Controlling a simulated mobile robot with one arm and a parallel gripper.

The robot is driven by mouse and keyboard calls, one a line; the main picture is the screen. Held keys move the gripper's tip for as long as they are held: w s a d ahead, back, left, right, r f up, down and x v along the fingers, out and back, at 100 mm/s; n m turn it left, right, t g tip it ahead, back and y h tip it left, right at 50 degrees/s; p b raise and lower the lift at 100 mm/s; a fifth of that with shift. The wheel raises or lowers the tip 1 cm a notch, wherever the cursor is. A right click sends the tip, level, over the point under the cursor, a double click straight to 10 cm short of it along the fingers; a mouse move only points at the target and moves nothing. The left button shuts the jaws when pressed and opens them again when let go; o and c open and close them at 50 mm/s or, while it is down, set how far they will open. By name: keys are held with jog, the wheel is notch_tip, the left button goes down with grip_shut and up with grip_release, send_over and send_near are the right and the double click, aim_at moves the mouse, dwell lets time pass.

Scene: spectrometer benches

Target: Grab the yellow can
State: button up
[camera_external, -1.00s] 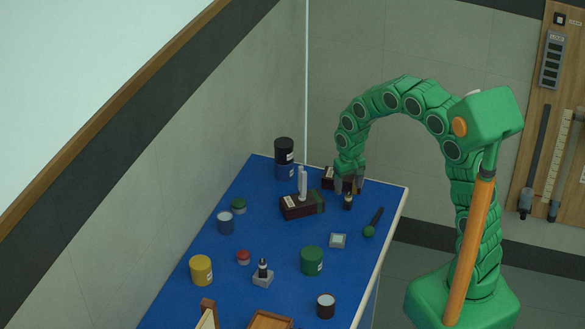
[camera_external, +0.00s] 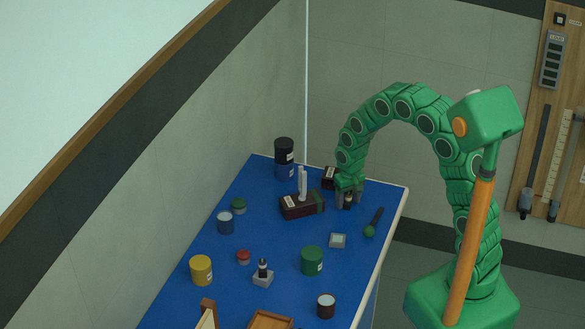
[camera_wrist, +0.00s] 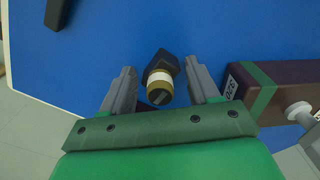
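The yellow can (camera_external: 201,270) stands upright at the left edge of the blue table in the external view, well away from my gripper. It is not visible in the wrist view. My gripper (camera_external: 349,193) is low over the far right part of the table. In the wrist view my gripper (camera_wrist: 160,72) is open, with its two grey fingers on either side of a small dark bottle (camera_wrist: 160,86) with a cream and yellow band. Gaps show between the bottle and both fingers. The bottle also shows under the gripper in the external view (camera_external: 347,202).
A dark red box (camera_external: 301,205) with a white post lies just left of my gripper. Stacked black and blue cans (camera_external: 284,157) stand at the back. A green can (camera_external: 312,261), a red-lidded jar (camera_external: 243,258) and a dark bottle on a block (camera_external: 263,272) are nearer the yellow can.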

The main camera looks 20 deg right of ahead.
aim_at(349, 194)
jog(key=c, duration=0.7)
jog(key=shift+r, duration=0.55)
jog(key=shift+c, duration=0.2)
notch_tip(349, 194, up, 2)
jog(key=shift+r, duration=0.2)
jog(key=s+d+r, duration=0.4)
jog(key=s+r, duration=0.5)
jog(key=s, duration=0.4)
jog(key=shift+s+r, duration=0.25)
jog(key=shift+r, duration=0.05)
